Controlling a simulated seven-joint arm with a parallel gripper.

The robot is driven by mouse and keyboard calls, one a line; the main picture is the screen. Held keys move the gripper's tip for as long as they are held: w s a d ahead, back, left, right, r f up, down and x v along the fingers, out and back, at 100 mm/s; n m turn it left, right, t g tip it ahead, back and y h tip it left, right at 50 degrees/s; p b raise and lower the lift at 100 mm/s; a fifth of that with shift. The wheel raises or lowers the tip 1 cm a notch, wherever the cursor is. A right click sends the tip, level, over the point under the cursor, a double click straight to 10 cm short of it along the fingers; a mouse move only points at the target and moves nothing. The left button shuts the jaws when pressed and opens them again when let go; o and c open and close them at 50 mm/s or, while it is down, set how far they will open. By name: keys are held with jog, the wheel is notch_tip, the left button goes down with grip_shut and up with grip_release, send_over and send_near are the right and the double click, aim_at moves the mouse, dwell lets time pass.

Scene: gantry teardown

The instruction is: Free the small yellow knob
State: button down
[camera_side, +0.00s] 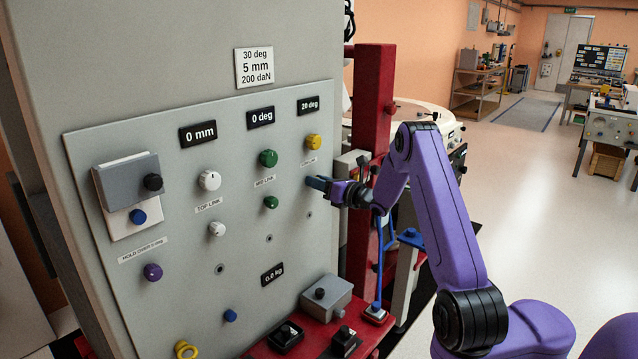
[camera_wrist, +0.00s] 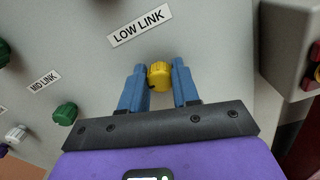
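In the wrist view the small yellow knob (camera_wrist: 160,76) sits below the LOW LINK label (camera_wrist: 138,26), between the two blue fingers of my gripper (camera_wrist: 160,80). The knob fills the gap at the fingertips, and both fingers appear to touch its sides. It is still at the panel. In the side view my gripper (camera_side: 318,183) reaches the panel's right side from the right, and its fingers hide the small knob. A larger yellow knob (camera_side: 313,142) is above the label in the side view.
The grey panel (camera_side: 240,240) carries green (camera_side: 268,158), white (camera_side: 209,180) and purple (camera_side: 152,272) knobs to the left. A red post (camera_side: 372,110) stands close behind my gripper. A grey box (camera_side: 326,299) sits on the red ledge below.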

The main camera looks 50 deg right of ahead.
jog(key=shift+m, duration=0.4)
jog(key=m, duration=1.7)
jog(key=shift+d+f, duration=0.15)
jog(key=shift+f, duration=0.05)
dwell(0.5)
jog(key=c, duration=0.8)
grip_release()
